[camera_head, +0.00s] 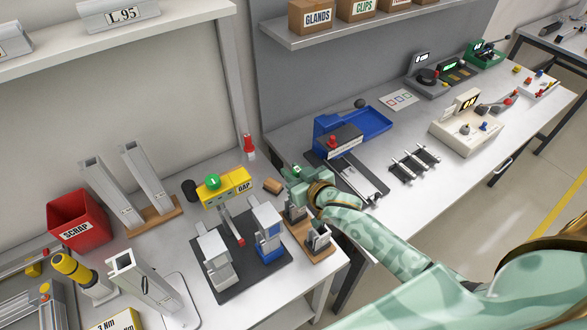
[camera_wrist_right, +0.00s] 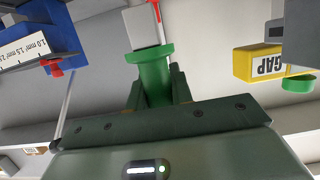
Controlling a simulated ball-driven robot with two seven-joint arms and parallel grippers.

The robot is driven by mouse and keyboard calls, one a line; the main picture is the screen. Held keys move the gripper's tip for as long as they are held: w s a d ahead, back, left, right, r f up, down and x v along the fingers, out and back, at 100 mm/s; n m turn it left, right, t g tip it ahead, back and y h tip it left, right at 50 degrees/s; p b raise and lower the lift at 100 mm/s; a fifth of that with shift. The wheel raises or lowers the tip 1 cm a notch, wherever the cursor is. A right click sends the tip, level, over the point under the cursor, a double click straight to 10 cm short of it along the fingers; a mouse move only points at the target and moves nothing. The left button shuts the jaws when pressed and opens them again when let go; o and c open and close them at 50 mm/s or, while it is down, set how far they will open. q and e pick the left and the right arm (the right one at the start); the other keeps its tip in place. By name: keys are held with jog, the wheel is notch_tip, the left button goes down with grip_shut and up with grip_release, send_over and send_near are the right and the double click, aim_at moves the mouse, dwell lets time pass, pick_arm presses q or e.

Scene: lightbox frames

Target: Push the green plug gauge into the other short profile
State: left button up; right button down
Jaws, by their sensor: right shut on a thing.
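My right gripper (camera_head: 298,182) is shut on the green plug gauge (camera_wrist_right: 155,75) above the wooden block at the right of the near bench. In the wrist view the gauge's green body sits between the fingers, with a pale grey square end (camera_wrist_right: 143,28) beyond it. Two short grey upright pieces, one left (camera_head: 214,256) and one with a blue part (camera_head: 266,222), stand on a black mat (camera_head: 245,272). I cannot tell whether the gauge touches anything. The left gripper is not in view.
A yellow GAP box (camera_head: 228,190) stands behind the mat. Tall grey profiles (camera_head: 108,192) and a red SCRAP bin (camera_head: 78,219) are at left. A blue tray device (camera_head: 365,122) is on the far bench.

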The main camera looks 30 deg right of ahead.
jog(key=shift+f+b, duration=0.65)
jog(key=shift+f, duration=0.6)
jog(key=shift+r, duration=0.1)
jog(key=shift+p, duration=0.3)
jog(key=shift+p, duration=0.5)
dwell(0.4)
jog(key=shift+f+b, duration=0.65)
jog(key=shift+f, duration=0.3)
jog(key=shift+r, duration=0.15)
